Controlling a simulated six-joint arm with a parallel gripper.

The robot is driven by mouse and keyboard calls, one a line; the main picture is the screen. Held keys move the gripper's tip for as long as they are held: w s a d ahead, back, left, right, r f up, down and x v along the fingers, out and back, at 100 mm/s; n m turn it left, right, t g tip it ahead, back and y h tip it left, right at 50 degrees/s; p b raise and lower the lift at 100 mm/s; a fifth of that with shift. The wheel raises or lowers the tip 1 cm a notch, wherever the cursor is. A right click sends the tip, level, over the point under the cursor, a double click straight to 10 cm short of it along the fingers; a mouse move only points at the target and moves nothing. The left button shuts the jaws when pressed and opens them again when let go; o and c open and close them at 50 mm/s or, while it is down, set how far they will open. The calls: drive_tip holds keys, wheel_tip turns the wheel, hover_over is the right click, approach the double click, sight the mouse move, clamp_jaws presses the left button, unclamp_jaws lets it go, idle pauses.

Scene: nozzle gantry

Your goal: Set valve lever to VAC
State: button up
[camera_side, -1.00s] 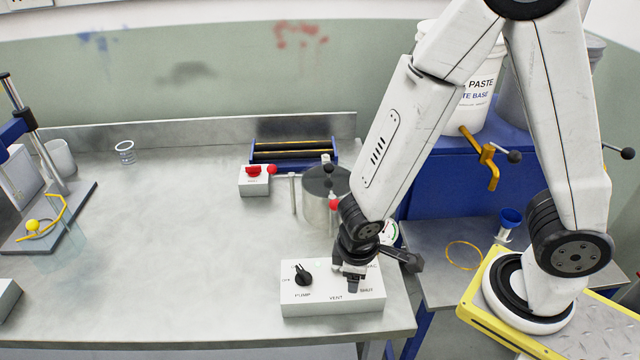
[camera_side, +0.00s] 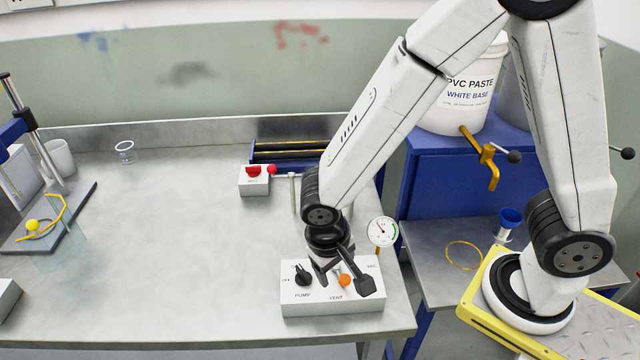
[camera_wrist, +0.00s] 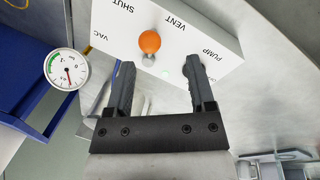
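The white valve box (camera_side: 330,308) stands at the front right of the bench, marked PUMP, VENT and VAC. In the wrist view the box (camera_wrist: 215,45) also shows SHUT. The valve lever has an orange knob (camera_side: 345,280); in the wrist view the knob (camera_wrist: 149,42) lies nearest VENT, away from VAC, on a short metal stem. My gripper (camera_side: 346,285) is open above the box. In the wrist view my gripper (camera_wrist: 160,62) has its fingers apart, with the knob ahead of the tips, nearer the left finger. I cannot tell its height above the knob.
The black pump switch (camera_side: 303,275) is on the box's left side, close to one finger. A round gauge (camera_side: 383,231) stands behind the box at right. A small box with a red switch (camera_side: 254,187) sits further back.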

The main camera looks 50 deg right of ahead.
wheel_tip(320, 180, up, 4)
drive_tip(key=shift+d+r+n+t+y, duration=1)
drive_tip(key=shift+d+t, duration=0.5)
drive_tip(key=shift+d, duration=4.45)
drive_tip(key=shift+w+a+f+m+g, duration=0.45)
drive_tip(key=shift+w+a, duration=0.6)
drive_tip(key=shift+a, duration=1.2)
drive_tip(key=shift+w+a+f+m+g, duration=0.5)
drive_tip(key=shift+w+a, duration=0.55)
drive_tip(key=shift+a, duration=1.2)
drive_tip(key=shift+w+a+f+m+g, duration=0.45)
drive_tip(key=shift+w+a, duration=0.6)
drive_tip(key=shift+a, duration=1.2)
drive_tip(key=shift+r, duration=0.15)
drive_tip(key=s+d+m+g+h, duration=0.1)
drive_tip(key=s+d+m, duration=0.1)
drive_tip(key=s+m, duration=0.3)
drive_tip(key=shift+s+r+m, duration=0.3)
drive_tip(key=shift+s+r, duration=0.1)
drive_tip(key=shift+s, duration=0.1)
drive_tip(key=shift+d, duration=0.1)
